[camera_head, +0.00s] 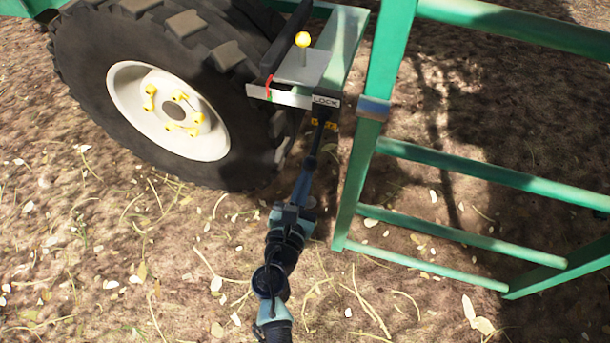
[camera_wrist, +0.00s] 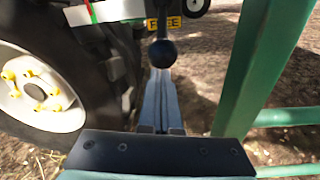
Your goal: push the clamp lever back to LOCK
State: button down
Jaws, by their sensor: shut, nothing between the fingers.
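The clamp lever ends in a black ball knob (camera_wrist: 163,53), seen in the wrist view in front of the yellow FREE plate (camera_wrist: 165,23). A white LOCK plate (camera_head: 326,101) shows in the head view, just above the yellow plate (camera_head: 322,124). My gripper (camera_head: 314,158) reaches up from below toward these plates. Its fingers (camera_wrist: 160,78) are shut and empty, with their tips just under the knob in the wrist view. I cannot tell whether they touch the lever. The lever's lower part is hard to make out in the head view.
A big tyre (camera_head: 165,95) stands close on the left. A green frame with rails (camera_head: 362,160) stands close on the right, leaving a narrow gap for my arm. The ground in front is open.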

jog(key=shift+r, duration=0.15)
jog(key=p, duration=0.2)
jog(key=shift+s+r+p, duration=0.15)
jog(key=shift+r+p, duration=0.1)
jog(key=shift+p, duration=0.1)
